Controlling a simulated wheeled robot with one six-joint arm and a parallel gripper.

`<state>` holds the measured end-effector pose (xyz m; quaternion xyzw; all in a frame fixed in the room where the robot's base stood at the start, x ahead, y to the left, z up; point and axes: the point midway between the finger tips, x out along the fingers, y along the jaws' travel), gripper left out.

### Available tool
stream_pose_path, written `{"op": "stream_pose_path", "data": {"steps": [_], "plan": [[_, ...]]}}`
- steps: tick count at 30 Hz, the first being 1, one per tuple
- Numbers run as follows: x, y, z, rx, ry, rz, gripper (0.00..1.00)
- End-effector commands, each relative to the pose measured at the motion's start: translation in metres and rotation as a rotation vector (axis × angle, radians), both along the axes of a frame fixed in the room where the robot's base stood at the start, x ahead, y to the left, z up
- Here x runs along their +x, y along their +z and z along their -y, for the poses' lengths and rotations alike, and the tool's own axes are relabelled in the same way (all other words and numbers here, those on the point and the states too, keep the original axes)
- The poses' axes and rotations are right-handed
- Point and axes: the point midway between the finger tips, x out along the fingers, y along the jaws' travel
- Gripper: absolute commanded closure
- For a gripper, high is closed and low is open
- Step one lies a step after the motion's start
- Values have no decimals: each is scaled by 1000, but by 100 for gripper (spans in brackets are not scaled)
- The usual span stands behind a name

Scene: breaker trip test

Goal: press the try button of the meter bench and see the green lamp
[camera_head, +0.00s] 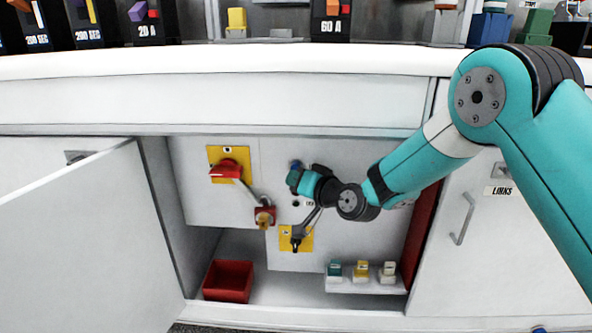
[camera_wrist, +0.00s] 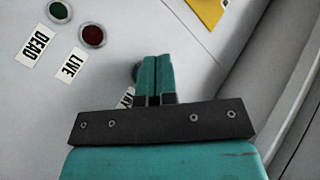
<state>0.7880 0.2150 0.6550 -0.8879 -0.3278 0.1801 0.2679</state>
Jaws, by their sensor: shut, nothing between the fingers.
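The meter bench panel fills most of the wrist view. A round green lamp (camera_wrist: 59,10) sits above a label reading DEAD, and a round dark red lamp (camera_wrist: 92,35) sits above a label reading LIVE. Both look dull. My gripper (camera_wrist: 154,62) is shut and empty, its fingertips over the panel. A partly hidden label (camera_wrist: 128,98), whose letters look like TRY, shows beside the fingers. A dark rounded edge (camera_wrist: 136,73) beside the fingertips may be the try button; the fingers cover the rest. I cannot tell whether they touch it. In the head view my gripper (camera_head: 295,180) is at the cabinet's back panel.
The open cabinet door (camera_head: 80,235) stands at left. A red rotary handle (camera_head: 226,170) on a yellow plate and a padlock-like piece (camera_head: 264,216) are left of my gripper. A red bin (camera_head: 228,281) and a small shelf (camera_head: 345,285) with colored pieces are below. The worktop (camera_head: 230,62) is above.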

Motion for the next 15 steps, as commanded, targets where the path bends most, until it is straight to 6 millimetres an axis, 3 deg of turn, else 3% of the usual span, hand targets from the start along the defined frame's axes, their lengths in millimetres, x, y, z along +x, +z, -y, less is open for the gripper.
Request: {"op": "stream_pose_path", "data": {"steps": [15], "plan": [[5,0,0,0,-1,1,100]]}}
